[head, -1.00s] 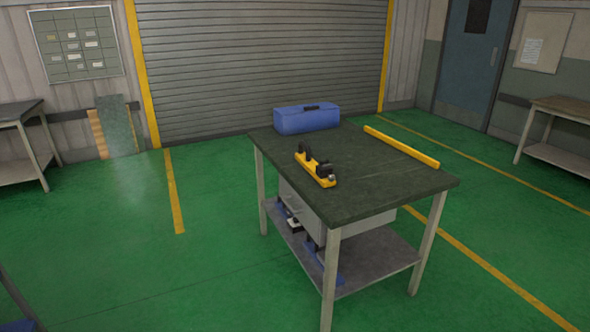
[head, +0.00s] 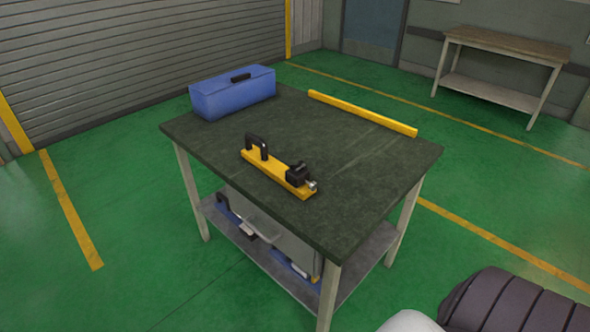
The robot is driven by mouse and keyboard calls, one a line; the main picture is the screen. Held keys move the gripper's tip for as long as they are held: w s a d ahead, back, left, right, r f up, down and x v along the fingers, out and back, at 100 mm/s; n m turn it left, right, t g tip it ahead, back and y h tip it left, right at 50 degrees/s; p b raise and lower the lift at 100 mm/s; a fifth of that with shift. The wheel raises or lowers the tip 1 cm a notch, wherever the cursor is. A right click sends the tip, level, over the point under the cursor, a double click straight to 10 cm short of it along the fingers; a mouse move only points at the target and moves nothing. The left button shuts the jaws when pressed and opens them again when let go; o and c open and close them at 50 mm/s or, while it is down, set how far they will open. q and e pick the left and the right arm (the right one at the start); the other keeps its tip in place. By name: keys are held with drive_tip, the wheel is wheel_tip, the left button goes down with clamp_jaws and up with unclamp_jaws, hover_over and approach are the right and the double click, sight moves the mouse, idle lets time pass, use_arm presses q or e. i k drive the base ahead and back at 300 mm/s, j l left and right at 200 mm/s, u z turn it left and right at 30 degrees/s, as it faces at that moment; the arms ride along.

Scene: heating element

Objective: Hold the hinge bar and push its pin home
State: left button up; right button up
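A short yellow bar (head: 268,174) lies on the dark top of the workbench (head: 350,155). It carries a black handle (head: 257,145) near its far left end and a black block (head: 298,173) near its right end. A small metal pin-like piece (head: 312,186) sticks out beside the block. I cannot tell how deep it sits. A part of my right arm shows at the lower right, below and right of the workbench. Neither gripper is in view.
A blue toolbox (head: 232,92) stands at the bench's back left. A long yellow strip (head: 362,113) lies along its back right edge. Tools lie on the lower shelf (head: 280,272). Another table (head: 500,45) stands at the far right. Green floor around the bench is clear.

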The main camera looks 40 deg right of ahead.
sight(313, 186)
drive_tip(key=i+z, duration=0.35)
drive_tip(key=i+j+z, duration=0.25)
drive_tip(key=z, duration=0.15)
drive_tip(key=i+j+z, duration=0.6)
drive_tip(key=z, duration=0.15)
drive_tip(key=i+j+z, duration=0.2)
drive_tip(key=j+z, duration=0.2)
drive_tip(key=i+j+z, duration=0.15)
drive_tip(key=j+z, duration=0.25)
drive_tip(key=i+j+z, duration=0.1)
drive_tip(key=j+z, duration=0.3)
